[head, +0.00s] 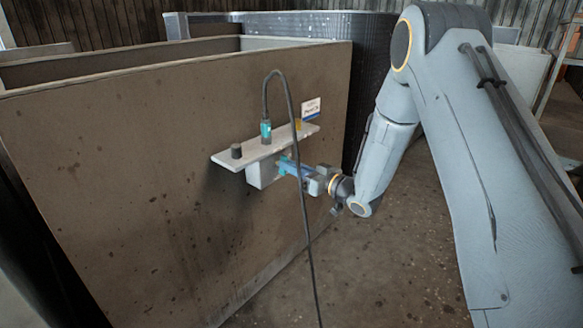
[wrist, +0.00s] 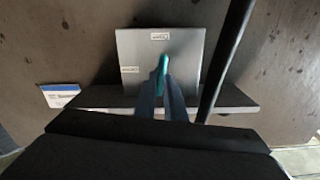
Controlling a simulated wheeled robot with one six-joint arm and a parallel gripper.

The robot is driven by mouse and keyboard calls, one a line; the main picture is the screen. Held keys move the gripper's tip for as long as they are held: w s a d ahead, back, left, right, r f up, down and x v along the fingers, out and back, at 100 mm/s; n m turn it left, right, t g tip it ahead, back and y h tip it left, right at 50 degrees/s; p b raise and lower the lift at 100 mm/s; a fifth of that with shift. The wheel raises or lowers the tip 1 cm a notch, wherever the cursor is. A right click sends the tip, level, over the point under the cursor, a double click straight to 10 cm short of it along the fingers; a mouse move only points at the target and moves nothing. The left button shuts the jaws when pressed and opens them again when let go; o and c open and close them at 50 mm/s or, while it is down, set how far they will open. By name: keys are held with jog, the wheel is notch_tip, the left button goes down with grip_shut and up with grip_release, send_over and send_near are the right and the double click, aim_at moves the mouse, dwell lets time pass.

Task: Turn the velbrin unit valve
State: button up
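A light grey box unit (head: 263,174) is fixed under a pale shelf plate on the brown housing wall. In the wrist view the unit (wrist: 188,62) shows its front face with two small labels, too small to read. A teal valve handle (wrist: 163,62) stands out from the middle of that face, roughly upright in the picture. My gripper (head: 290,167) reaches the unit from the right. In the wrist view its two blue fingers (wrist: 162,80) lie close along both sides of the handle and appear shut on it. The handle's lower part is partly hidden between the fingers.
The shelf plate (head: 228,159) carries a black knob (head: 236,151), a teal connector (head: 266,131) and a white sign (head: 311,108). A black cable (head: 303,200) loops from the connector and hangs in front, close to my gripper. The floor (head: 400,270) below is clear.

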grip_shut()
jog(key=shift+w+d+f+m+p, duration=0.15)
jog(key=shift+m+p, duration=1.2)
jog(key=shift+m, duration=1.3)
jog(key=shift+s+a+f+m+p, duration=0.1)
jog(key=shift+m+p, duration=1.2)
jog(key=shift+m, duration=1.3)
jog(key=shift+w+d+f+m+p, duration=0.15)
jog(key=shift+m+p, duration=1.2)
jog(key=shift+m, duration=1.6)
jog(key=o, duration=0.6)
grip_release()
